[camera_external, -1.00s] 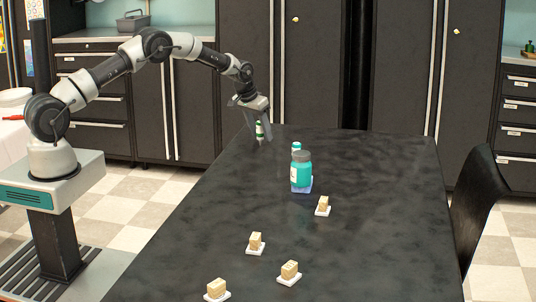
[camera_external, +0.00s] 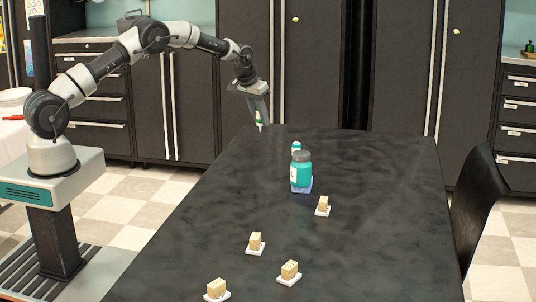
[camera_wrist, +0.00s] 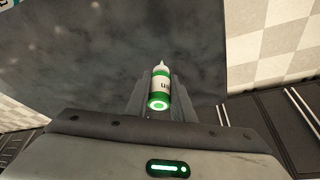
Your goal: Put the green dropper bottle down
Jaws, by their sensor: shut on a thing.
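The green dropper bottle (camera_external: 258,118) is white and green with a pale nozzle. My gripper (camera_external: 260,112) is shut on it, above the far left edge of the dark table (camera_external: 350,240). In the wrist view the bottle (camera_wrist: 160,90) lies between the two fingers of my gripper (camera_wrist: 160,92). Its green base faces the camera and its nozzle points away toward the table side. In the external view my fingers hide part of the bottle. I cannot tell the exact gap between bottle and table.
A black chair (camera_external: 478,200) stands at right.

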